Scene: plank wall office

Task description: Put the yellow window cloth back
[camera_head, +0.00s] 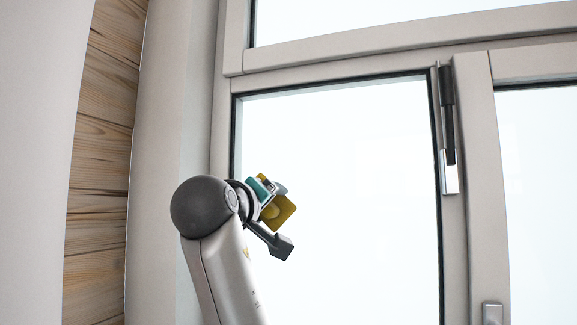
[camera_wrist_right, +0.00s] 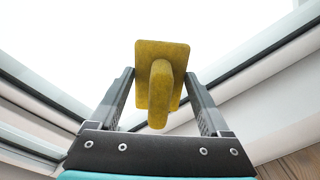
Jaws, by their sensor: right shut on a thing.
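The yellow window cloth (camera_head: 280,212) is in my right gripper (camera_head: 275,218), in front of the lower left window pane in the head view. In the right wrist view the cloth (camera_wrist_right: 174,52) is a flat yellow pad with a thick yellow grip part pointing back toward the camera, between the two fingers of my right gripper (camera_wrist_right: 160,90). The gripper is shut on it. In the head view my wrist and one finger hide part of the cloth. I cannot tell whether the pad touches the glass. My left gripper is not in view.
A pale window frame (camera_head: 221,150) surrounds the pane (camera_head: 350,170). A dark and silver fitting (camera_head: 449,130) is on the upright post at right, with a handle (camera_head: 492,313) lower down. A plank wall (camera_head: 100,170) is at left. No table or shelf shows.

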